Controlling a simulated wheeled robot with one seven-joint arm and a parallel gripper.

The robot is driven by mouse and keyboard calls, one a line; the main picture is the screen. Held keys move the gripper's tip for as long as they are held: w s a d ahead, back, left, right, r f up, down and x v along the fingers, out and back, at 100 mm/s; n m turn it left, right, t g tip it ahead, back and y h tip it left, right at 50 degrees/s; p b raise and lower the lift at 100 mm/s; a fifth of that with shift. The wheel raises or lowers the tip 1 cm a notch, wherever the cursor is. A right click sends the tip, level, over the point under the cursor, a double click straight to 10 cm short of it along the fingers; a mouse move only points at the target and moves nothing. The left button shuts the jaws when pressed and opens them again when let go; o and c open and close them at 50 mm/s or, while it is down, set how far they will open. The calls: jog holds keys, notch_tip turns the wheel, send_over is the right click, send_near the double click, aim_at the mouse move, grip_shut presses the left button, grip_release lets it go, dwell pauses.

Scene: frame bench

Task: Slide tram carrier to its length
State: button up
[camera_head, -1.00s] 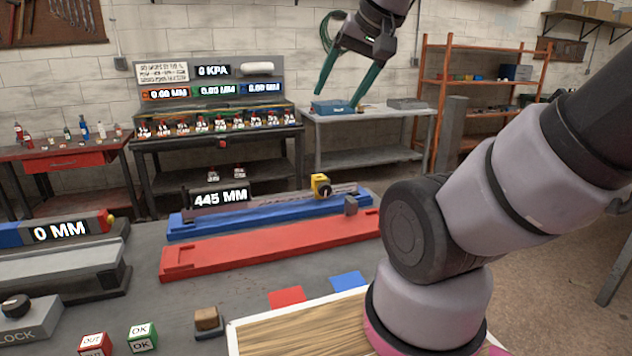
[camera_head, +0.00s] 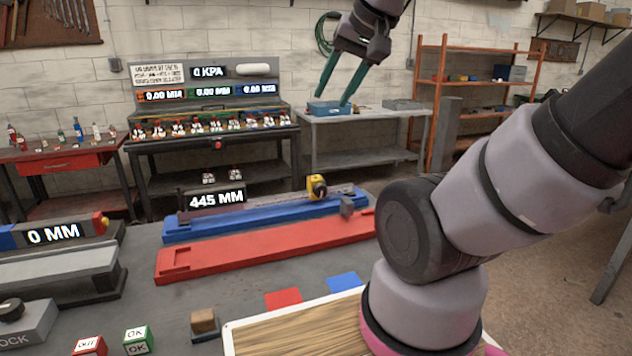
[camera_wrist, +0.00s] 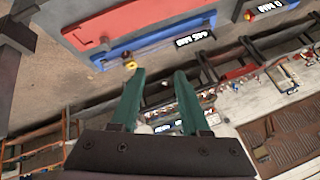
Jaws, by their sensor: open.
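The tram bar with its grey scale (camera_head: 275,199) lies along the blue fixture (camera_head: 280,214) on the bench. A yellow carrier with a dark round knob (camera_head: 316,187) sits on the bar right of its middle. A display on the bar (camera_head: 216,199) reads 445 MM. My gripper (camera_head: 331,98) is raised well above and behind the bar, with two green fingers apart and nothing between them. In the wrist view my gripper (camera_wrist: 158,74) is open, and the yellow carrier (camera_wrist: 131,65) shows just beyond the left fingertip, apart from it.
A red fixture (camera_head: 250,251) lies in front of the blue one. A gauge reading 0 MM (camera_head: 54,234) stands at left. Red and green cubes (camera_head: 137,341) and a wooden-topped tray (camera_head: 290,325) are in front.

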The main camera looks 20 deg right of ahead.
jog(key=shift+w, duration=0.4)
jog(key=c, duration=0.5)
jog(key=shift+n+g+y, duration=0.3)
jog(key=shift+n+g, duration=0.6)
jog(key=w+d, duration=0.1)
jog(key=w, duration=0.6)
jog(key=w+d, duration=0.1)
jog(key=w, duration=0.3)
jog(key=shift+d+f, duration=0.35)
jog(key=shift+f, duration=0.05)
grip_shut()
jog(key=w+d+f+n+g+y, duration=0.1)
jog(key=w+d+f, duration=0.5)
jog(key=w, duration=0.3)
jog(key=w+d+f+n+y, duration=0.1)
jog(key=w+d+f+n, duration=0.1)
jog(key=w+d+f, duration=0.55)
jog(key=w+d+f+y, duration=0.1)
jog(key=w+d+f, duration=0.3)
jog(key=f, duration=0.2)
jog(key=w+d+f, duration=0.3)
jog(key=d+f, duration=0.1)
jog(key=f, duration=0.2)
jog(key=shift+n, duration=0.3)
jog(key=x, duration=0.9)
jog(key=shift+w+a+f, duration=0.2)
jog(key=shift+f, duration=0.05)
jog(key=shift+a, duration=2)
